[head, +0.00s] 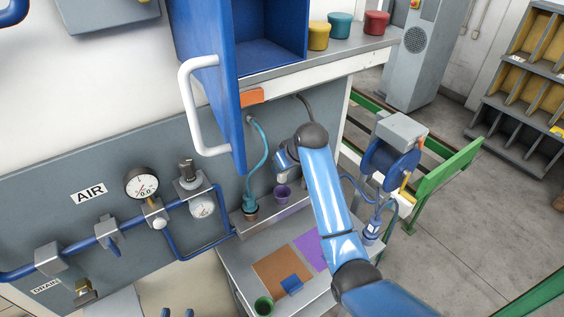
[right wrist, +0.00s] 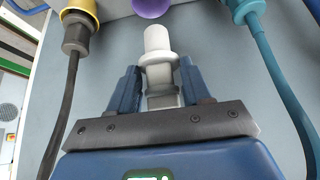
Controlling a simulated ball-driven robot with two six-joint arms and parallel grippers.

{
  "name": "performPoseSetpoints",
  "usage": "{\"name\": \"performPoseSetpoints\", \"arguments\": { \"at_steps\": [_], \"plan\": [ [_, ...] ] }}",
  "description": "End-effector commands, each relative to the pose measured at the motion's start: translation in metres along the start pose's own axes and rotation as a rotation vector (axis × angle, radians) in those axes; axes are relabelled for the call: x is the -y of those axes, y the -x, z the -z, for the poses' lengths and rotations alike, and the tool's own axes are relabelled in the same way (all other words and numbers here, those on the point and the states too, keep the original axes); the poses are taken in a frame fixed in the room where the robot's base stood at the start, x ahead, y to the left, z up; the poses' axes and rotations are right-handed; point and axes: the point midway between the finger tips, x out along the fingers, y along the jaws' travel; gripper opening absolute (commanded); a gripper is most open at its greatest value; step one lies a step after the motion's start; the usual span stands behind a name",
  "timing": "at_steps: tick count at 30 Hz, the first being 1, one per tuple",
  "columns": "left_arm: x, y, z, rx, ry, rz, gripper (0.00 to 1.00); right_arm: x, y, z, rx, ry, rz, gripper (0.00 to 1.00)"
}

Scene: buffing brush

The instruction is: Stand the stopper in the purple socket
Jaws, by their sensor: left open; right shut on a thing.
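The white stopper (right wrist: 157,40) is between the fingers of my right gripper (right wrist: 159,70), which is shut on it in the right wrist view. Its rounded end sticks out beyond the fingertips towards the purple socket (right wrist: 152,7), cut off by the top edge. A gap shows between them.
The open blue cabinet door (head: 215,100) hangs left of my right arm.

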Motion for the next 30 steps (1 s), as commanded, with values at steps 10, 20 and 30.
{"name": "performPoseSetpoints", "arguments": {
  "at_steps": [10,20,30],
  "plan": [
    [0.000,0.000,-0.004,0.001,0.000,0.001,0.43,-0.001,-0.002,0.009,0.001,0.028,0.020,0.17],
    [0.000,0.000,-0.021,0.001,0.000,0.000,0.43,-0.001,-0.019,-0.003,0.001,0.028,0.019,0.17],
    [0.000,-0.001,-0.039,0.000,0.000,0.000,0.43,-0.001,-0.037,-0.014,0.000,0.028,0.018,0.17]
  ]
}}
